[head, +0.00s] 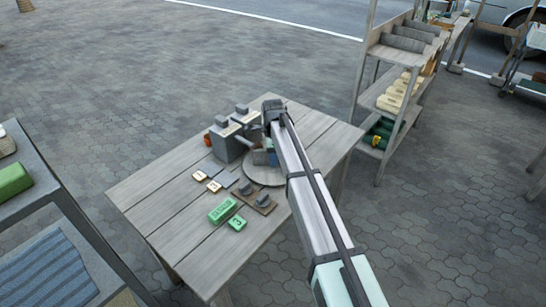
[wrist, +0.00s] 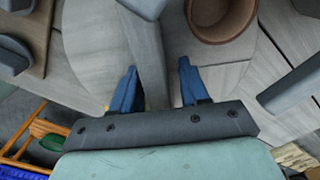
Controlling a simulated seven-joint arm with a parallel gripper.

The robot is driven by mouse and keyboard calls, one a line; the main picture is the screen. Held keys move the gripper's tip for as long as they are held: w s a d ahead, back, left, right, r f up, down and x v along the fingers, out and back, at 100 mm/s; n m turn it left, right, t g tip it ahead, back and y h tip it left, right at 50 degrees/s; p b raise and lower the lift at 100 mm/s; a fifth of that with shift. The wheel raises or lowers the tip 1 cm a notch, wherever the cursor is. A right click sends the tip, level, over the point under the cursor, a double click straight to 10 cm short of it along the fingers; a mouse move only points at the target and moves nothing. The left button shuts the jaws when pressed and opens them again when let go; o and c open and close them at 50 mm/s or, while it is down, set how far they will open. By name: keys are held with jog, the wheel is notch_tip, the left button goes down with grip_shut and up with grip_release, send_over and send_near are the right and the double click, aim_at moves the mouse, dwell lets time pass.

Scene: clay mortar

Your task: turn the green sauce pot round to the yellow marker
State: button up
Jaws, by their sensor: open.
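A round grey wooden disc (head: 258,177) lies on the table, partly hidden by my arm. In the wrist view the disc (wrist: 90,55) spreads out below my gripper. My gripper (wrist: 157,70) has blue fingers spread apart over the disc. A grey bar (wrist: 147,45) runs between the fingers, and I cannot tell whether they touch it. A round brown pot (wrist: 222,18) with an open dark inside stands at the disc's upper right, just beyond the right finger.
The wooden table (head: 165,190) also holds grey blocks (head: 228,143) behind the disc, green lettered blocks (head: 222,211) in front, cream tiles (head: 199,175), and a brown board with two dark knobs (head: 264,200). A shelf rack (head: 385,100) stands to the right. The table's left part is clear.

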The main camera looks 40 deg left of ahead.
notch_tip(320, 180, up, 13)
jog(key=shift+r, duration=0.2)
dwell(0.3)
dwell(0.4)
